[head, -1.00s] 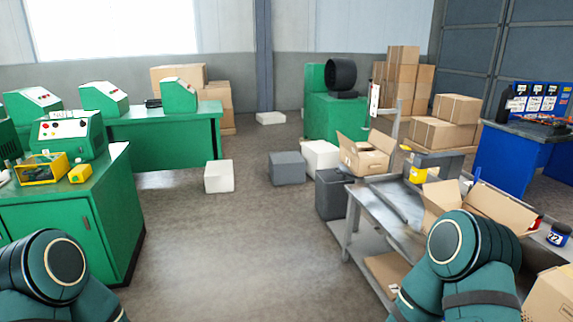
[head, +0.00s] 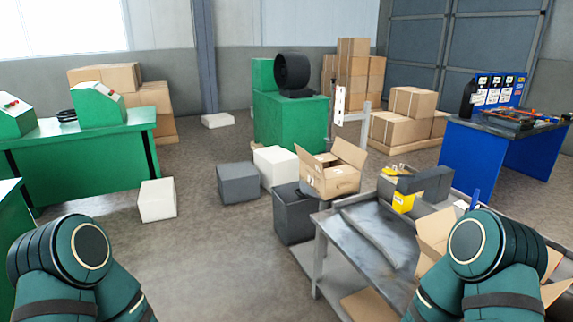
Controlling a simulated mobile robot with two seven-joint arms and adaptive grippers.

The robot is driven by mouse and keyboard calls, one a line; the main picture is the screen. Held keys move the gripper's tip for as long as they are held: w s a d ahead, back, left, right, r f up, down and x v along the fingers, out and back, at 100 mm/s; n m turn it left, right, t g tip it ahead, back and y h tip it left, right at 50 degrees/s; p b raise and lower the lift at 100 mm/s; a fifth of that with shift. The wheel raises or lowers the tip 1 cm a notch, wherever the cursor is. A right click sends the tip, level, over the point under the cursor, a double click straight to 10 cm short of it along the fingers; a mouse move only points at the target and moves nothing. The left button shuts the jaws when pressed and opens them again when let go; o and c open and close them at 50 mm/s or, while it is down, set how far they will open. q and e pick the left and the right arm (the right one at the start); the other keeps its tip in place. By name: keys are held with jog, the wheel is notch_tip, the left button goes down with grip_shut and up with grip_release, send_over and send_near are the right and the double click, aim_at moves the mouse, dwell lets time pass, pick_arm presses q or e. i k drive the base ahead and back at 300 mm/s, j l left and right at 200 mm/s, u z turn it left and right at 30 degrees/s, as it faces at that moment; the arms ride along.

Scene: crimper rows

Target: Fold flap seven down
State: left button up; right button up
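A second open cardboard box (head: 432,232) stands nearer on the bench, with flaps up, partly hidden behind my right arm. I cannot tell which flap is number seven; no flap numbers are readable. Only upper parts of my two arms show, at the lower left and lower right. Neither gripper is in view.
Grey and white blocks (head: 238,183) and a dark bin (head: 294,215) stand left of the bench. A white block (head: 157,200) lies on the floor. Green benches (head: 80,165) are at left, a blue table (head: 500,150) at right.

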aim_at(316, 165)
jog(key=i+z, duration=0.1)
jog(key=i, duration=0.35)
jog(key=i+j+z, duration=0.1)
jog(key=i, duration=0.35)
jog(key=i+j, duration=0.2)
jog(key=i, duration=0.15)
jog(key=i+j, duration=0.2)
jog(key=i, duration=0.2)
jog(key=i+j+u, duration=0.1)
jog(key=i, duration=0.25)
jog(key=j, duration=0.1)
